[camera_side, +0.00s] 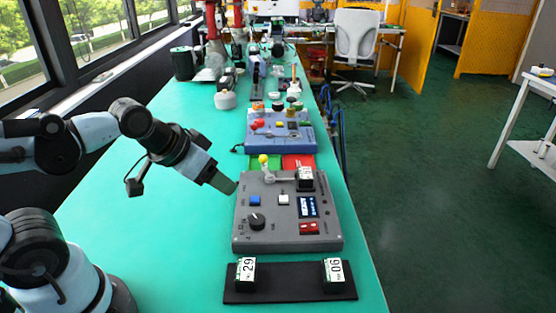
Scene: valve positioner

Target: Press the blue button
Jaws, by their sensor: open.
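The box lies on the green table, right of the picture's middle line of the arm. My gripper (231,187) is at the box's upper left edge, left of and a little above the button in the picture. It looks apart from the button. The fingers show as one grey shape, so the gap between them is hidden. I see nothing held in it.
A black tray (290,288) with two numbered blocks lies in front. A blue box (282,143) stands behind.

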